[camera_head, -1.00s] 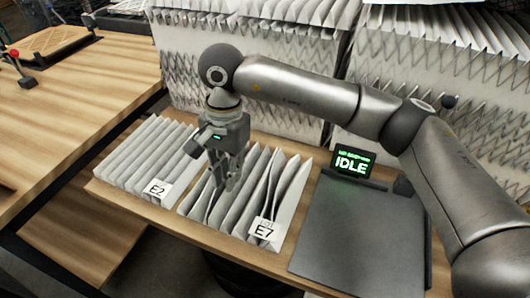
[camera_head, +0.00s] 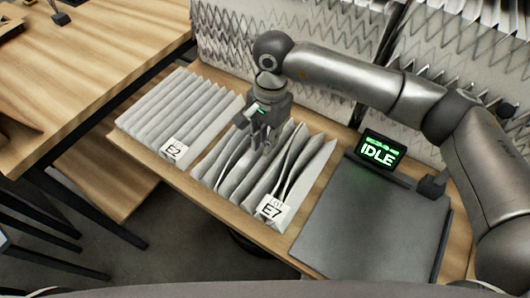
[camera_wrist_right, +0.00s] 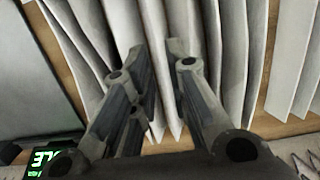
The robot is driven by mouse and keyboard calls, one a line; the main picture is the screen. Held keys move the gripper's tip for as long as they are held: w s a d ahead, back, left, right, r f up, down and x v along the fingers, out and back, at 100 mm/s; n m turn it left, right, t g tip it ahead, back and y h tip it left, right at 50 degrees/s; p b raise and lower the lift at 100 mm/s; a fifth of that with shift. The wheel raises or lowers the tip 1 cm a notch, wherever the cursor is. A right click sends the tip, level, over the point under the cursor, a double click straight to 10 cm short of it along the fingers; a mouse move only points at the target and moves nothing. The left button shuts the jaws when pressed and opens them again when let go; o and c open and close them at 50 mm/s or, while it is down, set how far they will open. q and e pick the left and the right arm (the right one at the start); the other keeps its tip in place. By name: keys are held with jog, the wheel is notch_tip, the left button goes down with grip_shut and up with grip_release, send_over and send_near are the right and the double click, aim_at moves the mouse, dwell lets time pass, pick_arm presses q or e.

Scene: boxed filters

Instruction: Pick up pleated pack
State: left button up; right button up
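The pleated pack labelled E7 (camera_head: 243,181) lies on a narrow wooden bench in the head view. Its pale pleats are uneven, some bent and leaning together. A second pleated pack, labelled E2 (camera_head: 177,113), lies to its left with even pleats. My right gripper (camera_head: 262,145) points down over the far middle part of the E7 pack. In the right wrist view its two fingers (camera_wrist_right: 160,62) stand apart, with pale pleats (camera_wrist_right: 233,55) below and between them. Whether the tips touch the pleats is unclear. My left gripper is out of view.
A flat dark grey plate (camera_head: 366,222) lies right of the E7 pack, with a small display reading IDLE (camera_head: 381,151) at its back. Tall pleated panels (camera_head: 330,82) stand behind the bench. A wooden table (camera_head: 80,77) is at the left.

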jog(key=f+p, duration=0.1)
jog(key=f, duration=0.2)
jog(key=shift+s+p, duration=0.2)
jog(key=shift+p, duration=0.1)
jog(key=shift+f, duration=0.45)
grip_shut()
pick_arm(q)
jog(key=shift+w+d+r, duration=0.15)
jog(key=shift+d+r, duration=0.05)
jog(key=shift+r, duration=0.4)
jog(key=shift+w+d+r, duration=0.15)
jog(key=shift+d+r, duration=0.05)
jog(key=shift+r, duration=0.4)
